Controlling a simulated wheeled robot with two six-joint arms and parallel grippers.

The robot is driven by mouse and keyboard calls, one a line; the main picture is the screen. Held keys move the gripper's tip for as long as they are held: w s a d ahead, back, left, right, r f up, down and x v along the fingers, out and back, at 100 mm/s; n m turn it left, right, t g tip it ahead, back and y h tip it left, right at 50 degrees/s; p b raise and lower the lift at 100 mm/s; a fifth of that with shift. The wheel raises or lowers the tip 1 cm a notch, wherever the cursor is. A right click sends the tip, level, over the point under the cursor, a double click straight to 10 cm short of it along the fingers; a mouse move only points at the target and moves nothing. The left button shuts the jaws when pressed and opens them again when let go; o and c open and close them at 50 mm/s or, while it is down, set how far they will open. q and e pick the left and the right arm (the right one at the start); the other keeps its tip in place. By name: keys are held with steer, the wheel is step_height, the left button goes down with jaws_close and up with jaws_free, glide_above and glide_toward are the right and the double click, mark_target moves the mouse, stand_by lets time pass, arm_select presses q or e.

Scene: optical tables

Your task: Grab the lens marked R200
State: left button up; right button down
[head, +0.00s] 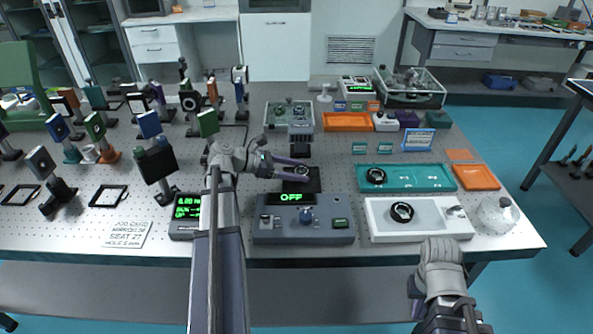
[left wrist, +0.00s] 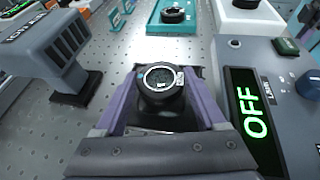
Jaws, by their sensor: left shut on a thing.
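Another black-ringed lens (head: 376,176) lies in the teal tray (head: 420,178), and one (head: 402,211) is in the white tray (head: 379,222).
The grey device (head: 303,232) with the green OFF display stands close in front of the left gripper. A grey instrument (head: 300,138) stands just behind it. Several mounted optics crowd the table's left side. An orange tray (head: 476,177) and a white round jar (head: 497,215) are at right.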

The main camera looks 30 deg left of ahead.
mark_target(296, 171)
arm_select(q)
step_height(296, 171, up, 8)
steer(key=p, duration=0.7)
